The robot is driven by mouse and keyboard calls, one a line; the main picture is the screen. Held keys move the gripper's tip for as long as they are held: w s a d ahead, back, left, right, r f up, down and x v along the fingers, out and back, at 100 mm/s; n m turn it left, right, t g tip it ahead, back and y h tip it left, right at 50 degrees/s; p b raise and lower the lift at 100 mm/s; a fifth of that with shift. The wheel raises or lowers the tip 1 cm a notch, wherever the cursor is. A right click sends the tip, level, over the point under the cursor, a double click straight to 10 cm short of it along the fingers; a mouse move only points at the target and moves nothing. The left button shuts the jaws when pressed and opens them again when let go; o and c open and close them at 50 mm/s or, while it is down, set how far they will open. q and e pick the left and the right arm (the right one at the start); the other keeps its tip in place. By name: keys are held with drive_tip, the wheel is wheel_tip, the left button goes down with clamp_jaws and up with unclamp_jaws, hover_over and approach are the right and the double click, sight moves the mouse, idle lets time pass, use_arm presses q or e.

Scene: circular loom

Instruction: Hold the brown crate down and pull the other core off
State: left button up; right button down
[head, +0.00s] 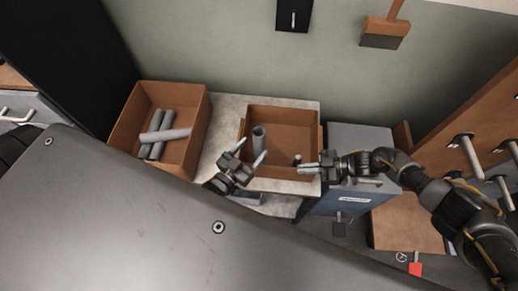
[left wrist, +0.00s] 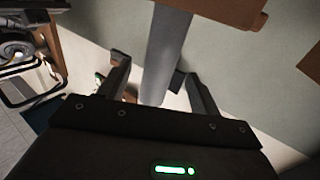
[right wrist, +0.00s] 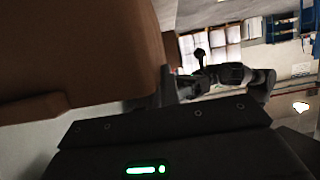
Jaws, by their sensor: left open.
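The brown crate (head: 284,116) sits on a pale bench top. A grey core (head: 259,140) stands upright in its left part. A short brown peg (head: 297,160) stands bare at its right. My left gripper (head: 250,156) is open at the crate's front left; in the left wrist view the core (left wrist: 165,50) shows between its spread fingers (left wrist: 160,88). I cannot tell whether they touch it. My right gripper (head: 308,168) is at the crate's front right corner, fingers close together. In the right wrist view the brown wall (right wrist: 75,50) hides much of it.
Another brown crate (head: 203,124) at the left holds loose grey cores (head: 165,135). A grey-topped blue cabinet (head: 358,138) stands right of the bench. A board with pegs (head: 480,130) is at the far right. The wall behind carries a hanging brush (head: 384,32).

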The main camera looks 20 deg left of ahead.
sight(262, 138)
use_arm(q)
drive_tip(key=shift+x, duration=3.1)
drive_tip(key=shift+c, duration=0.3)
clamp_jaws()
